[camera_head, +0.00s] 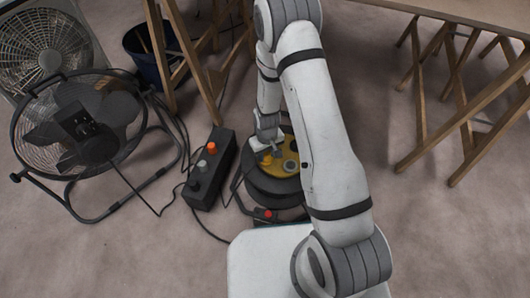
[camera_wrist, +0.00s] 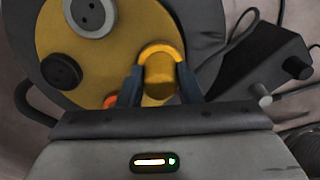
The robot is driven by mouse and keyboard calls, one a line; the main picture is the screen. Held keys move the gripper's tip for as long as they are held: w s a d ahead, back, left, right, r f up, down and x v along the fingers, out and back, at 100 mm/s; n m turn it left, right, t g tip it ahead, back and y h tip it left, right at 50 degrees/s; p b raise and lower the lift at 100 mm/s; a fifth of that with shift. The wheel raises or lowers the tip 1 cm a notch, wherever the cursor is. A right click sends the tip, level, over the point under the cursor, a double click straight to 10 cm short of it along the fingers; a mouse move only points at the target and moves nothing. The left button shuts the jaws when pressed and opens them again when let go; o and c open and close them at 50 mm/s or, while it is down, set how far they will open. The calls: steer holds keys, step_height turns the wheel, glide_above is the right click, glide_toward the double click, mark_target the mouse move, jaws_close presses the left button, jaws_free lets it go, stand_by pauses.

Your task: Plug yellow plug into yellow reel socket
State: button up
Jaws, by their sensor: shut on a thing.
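The cable reel (camera_head: 270,188) is a black drum on the floor with a yellow face (camera_head: 288,153). In the wrist view, that yellow face (camera_wrist: 75,45) carries a grey round socket (camera_wrist: 90,14), a black one (camera_wrist: 61,71) and a part-hidden orange-red one (camera_wrist: 110,101). My gripper (camera_wrist: 158,88) is shut on the yellow plug (camera_wrist: 158,78), over the edge of the face. A brighter yellow-orange ring (camera_wrist: 160,48), likely the yellow socket, shows around the plug's far end. I cannot tell how deep the plug sits. In the head view my gripper (camera_head: 266,150) is over the reel and hides the plug.
A black box (camera_head: 210,168) with orange-red, grey and dark round fittings stands just left of the reel. Black cables lie around it. A floor fan (camera_head: 85,125) and a bucket (camera_head: 150,50) are farther left. Wooden trestle legs (camera_head: 188,55) stand behind; more trestles (camera_head: 455,110) stand right.

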steer(key=o, duration=1)
steer(key=shift+r+p, duration=1.65)
steer(key=shift+r, duration=2.25)
